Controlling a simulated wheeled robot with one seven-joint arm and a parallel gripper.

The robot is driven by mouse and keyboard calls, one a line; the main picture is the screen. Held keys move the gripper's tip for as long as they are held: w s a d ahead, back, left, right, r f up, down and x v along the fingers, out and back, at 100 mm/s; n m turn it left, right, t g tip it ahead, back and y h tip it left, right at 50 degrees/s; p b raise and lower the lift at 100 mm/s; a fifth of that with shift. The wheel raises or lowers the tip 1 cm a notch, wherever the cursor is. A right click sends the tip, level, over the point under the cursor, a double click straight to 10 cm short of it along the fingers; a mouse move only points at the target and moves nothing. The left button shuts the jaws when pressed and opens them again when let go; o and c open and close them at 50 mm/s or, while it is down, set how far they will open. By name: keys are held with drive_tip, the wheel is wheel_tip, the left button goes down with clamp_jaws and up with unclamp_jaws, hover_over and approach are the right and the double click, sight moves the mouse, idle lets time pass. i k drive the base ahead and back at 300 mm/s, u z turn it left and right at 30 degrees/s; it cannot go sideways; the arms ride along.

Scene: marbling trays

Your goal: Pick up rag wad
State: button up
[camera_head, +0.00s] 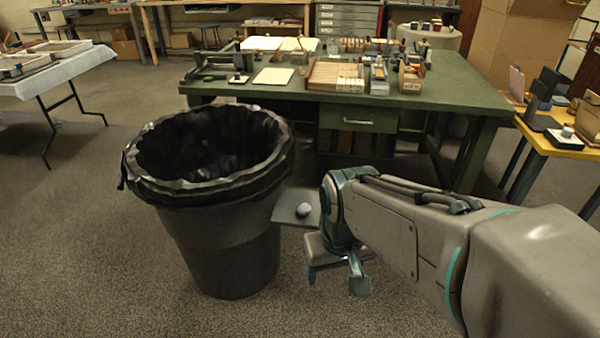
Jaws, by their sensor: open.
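A small pale grey lump (304,210), which looks like the rag wad, sits on a dark flat square surface (284,212) just right of the black-lined bin. The support under that surface is hidden. My gripper (336,280) points down in front of and to the right of the lump, its two fingers apart with nothing seen between them. It appears clear of the lump. My wrist hides the right end of the dark surface.
A large grey bin (222,247) with a black liner stands close to my gripper's left. A green workbench (455,95) with boxes and tools is behind. A yellow table (557,148) stands at right, a white-covered table (60,73) at far left. Front-left floor is clear.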

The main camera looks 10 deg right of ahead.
sight(304, 209)
drive_tip(key=z, duration=0.15)
drive_tip(key=k, duration=0.55)
drive_tip(key=z, duration=0.8)
drive_tip(key=i, duration=1)
drive_tip(key=u, duration=0.65)
drive_tip(key=i, duration=0.7)
drive_tip(key=u, duration=0.75)
